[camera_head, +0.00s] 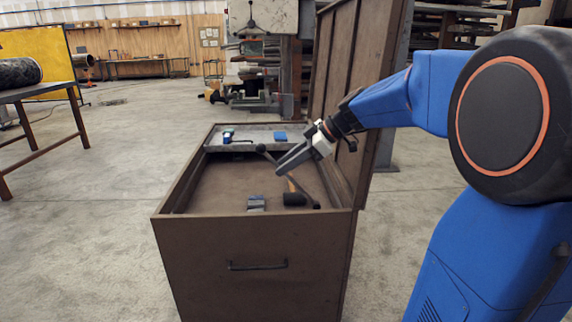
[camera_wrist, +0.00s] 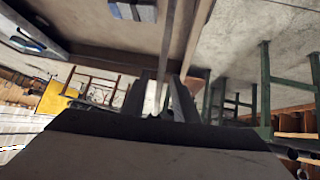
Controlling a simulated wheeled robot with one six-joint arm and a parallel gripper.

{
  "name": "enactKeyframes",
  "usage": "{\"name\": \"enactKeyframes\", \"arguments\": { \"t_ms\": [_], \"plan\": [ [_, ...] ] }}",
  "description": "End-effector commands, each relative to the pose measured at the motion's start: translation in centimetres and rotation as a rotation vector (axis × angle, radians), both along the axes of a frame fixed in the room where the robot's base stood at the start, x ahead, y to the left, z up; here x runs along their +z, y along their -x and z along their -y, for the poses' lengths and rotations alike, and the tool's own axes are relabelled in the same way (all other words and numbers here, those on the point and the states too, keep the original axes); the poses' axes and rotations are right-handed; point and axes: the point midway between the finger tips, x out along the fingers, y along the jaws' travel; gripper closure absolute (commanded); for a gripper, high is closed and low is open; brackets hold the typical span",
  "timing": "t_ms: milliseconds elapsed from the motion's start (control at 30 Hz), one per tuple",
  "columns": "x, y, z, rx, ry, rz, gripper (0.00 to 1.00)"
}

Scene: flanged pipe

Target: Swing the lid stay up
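The lid stay (camera_head: 304,190) is a thin dark bar with a round knob at its upper left end. It slants inside the open brown chest from the right wall near the front. The raised lid (camera_head: 336,62) stands upright on the chest's right side. My gripper (camera_head: 281,168) reaches in from the right, its fingertips at the middle of the stay and partly hiding it. In the wrist view a gap shows between the fingers (camera_wrist: 160,100), and a long thin bar runs down to them. The fingers look apart; I cannot tell whether they touch the stay.
The chest (camera_head: 255,262) holds a dark-headed hammer (camera_head: 294,199), a small grey-blue block (camera_head: 256,203) and a back shelf (camera_head: 256,133) with small blue items. A table with a dark pipe (camera_head: 18,73) stands at left. The floor left of the chest is clear.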

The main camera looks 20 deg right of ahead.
Motion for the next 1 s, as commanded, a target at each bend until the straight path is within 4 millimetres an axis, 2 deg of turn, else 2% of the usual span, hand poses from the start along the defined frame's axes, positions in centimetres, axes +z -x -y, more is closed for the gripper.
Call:
{"name": "enactKeyframes", "arguments": {
  "t_ms": [367, 467, 800, 1000],
  "plan": [
    [0.5, 0.0, 0.0, 0.001, 0.0, 0.001, 0.73],
    [1.6, -0.1, 0.0, 0.0, 0.001, 0.003, 0.73],
    [7.4, 0.0, 0.0, 0.0, 0.0, 0.003, 0.73],
    [9.5, 0.0, 0.0, 0.001, 0.001, 0.002, 0.73]
  ]
}}
